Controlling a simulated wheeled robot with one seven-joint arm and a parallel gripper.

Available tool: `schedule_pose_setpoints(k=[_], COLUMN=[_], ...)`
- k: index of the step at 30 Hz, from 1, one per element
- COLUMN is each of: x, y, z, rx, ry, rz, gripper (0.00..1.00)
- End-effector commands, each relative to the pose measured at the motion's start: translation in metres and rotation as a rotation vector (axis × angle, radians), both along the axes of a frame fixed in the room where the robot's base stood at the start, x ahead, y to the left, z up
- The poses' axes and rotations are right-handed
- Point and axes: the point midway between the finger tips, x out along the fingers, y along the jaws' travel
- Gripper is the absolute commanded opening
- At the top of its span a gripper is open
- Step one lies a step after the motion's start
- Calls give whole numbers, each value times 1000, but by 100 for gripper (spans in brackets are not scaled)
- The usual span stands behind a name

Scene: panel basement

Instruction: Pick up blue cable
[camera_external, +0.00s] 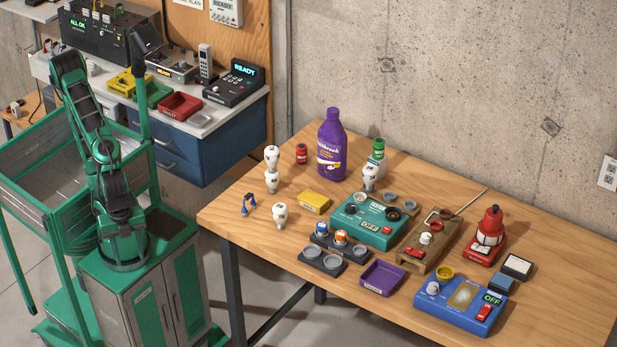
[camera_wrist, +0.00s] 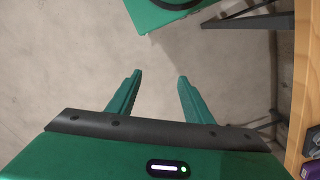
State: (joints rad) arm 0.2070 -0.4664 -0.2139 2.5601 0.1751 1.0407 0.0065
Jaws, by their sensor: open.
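In the external view my arm is folded up over my base, well left of the table, and the fingers are hard to make out there.
Close to the cable stand white bulbs (camera_external: 280,216) and a yellow box (camera_external: 314,201). A purple bottle (camera_external: 331,150) stands farther back. A teal panel (camera_external: 369,229), a purple tray (camera_external: 382,279) and a blue panel (camera_external: 459,304) lie to the right. A side bench (camera_external: 215,110) holds several devices.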

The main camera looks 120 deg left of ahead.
Motion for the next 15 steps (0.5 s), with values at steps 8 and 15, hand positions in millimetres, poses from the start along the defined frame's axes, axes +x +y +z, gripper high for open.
schedule_pose_setpoints(k=[8,15], x=[-12,-3], y=[0,4], z=[29,57], rx=[-3,-18], ry=[-20,-3], rz=[-1,4], gripper=[46,46])
